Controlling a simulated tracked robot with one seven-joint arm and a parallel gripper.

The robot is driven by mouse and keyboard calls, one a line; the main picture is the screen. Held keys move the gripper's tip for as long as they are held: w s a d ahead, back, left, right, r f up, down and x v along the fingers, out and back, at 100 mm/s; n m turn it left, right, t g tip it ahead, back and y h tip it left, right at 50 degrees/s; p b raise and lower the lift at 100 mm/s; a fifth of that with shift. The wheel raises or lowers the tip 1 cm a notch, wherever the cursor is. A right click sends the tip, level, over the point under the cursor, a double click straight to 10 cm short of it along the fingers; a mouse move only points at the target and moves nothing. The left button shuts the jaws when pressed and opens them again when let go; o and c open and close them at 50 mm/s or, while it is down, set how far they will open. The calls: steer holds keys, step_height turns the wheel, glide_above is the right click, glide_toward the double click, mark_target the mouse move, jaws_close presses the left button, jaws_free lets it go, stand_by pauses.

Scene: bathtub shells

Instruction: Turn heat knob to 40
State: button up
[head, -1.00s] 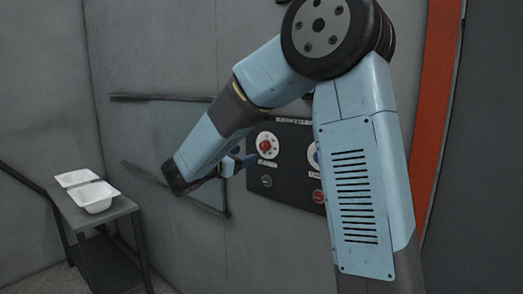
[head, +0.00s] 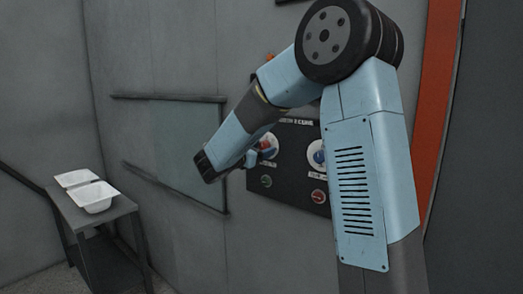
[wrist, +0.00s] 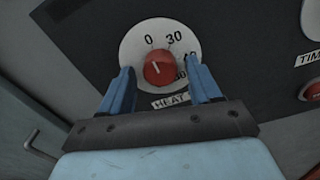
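The HEAT label (wrist: 171,101) sits below the dial. My gripper (wrist: 163,82) is open, with one blue finger on each side of the knob's lower part; I cannot tell whether they touch it. In the head view the heat knob (head: 270,142) shows partly beside my gripper (head: 256,157).
The dark control panel (head: 287,182) also carries a blue knob (head: 317,153) on a white dial, a green button (head: 266,182) and a red button (head: 318,197). A side table (head: 108,216) with white tub shells (head: 96,196) stands at the left, apart from my arm.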

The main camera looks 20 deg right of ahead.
steer(key=c, duration=1)
steer(key=shift+m, duration=0.3)
steer(key=m, duration=0.3)
steer(key=shift+a, duration=0.15)
steer(key=m, duration=0.6)
steer(key=shift+w+m, duration=0.1)
steer(key=shift+m, duration=0.3)
steer(key=m, duration=0.4)
steer(key=shift+r+m, duration=0.1)
steer(key=shift+m, duration=2.5)
